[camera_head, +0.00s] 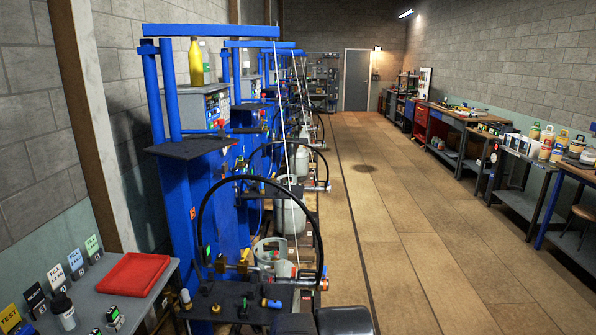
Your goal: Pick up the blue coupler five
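A small blue piece (271,303), coupler-like in shape, lies on the dark shelf (225,297) of the nearest blue scale. No number is readable on it, so I cannot tell if it is coupler five. Similar small fittings on the farther scales are too small to tell apart. My gripper is not in view. Dark rounded shapes at the bottom edge may be parts of my arm, but their fingers, if any, do not show.
A black hose (203,225) arches over the nearest shelf. A grey cylinder (270,254) stands behind it. A grey table with a red tray (133,274) is at the left. Workbenches (521,177) line the right wall. The wooden floor (430,240) between is clear.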

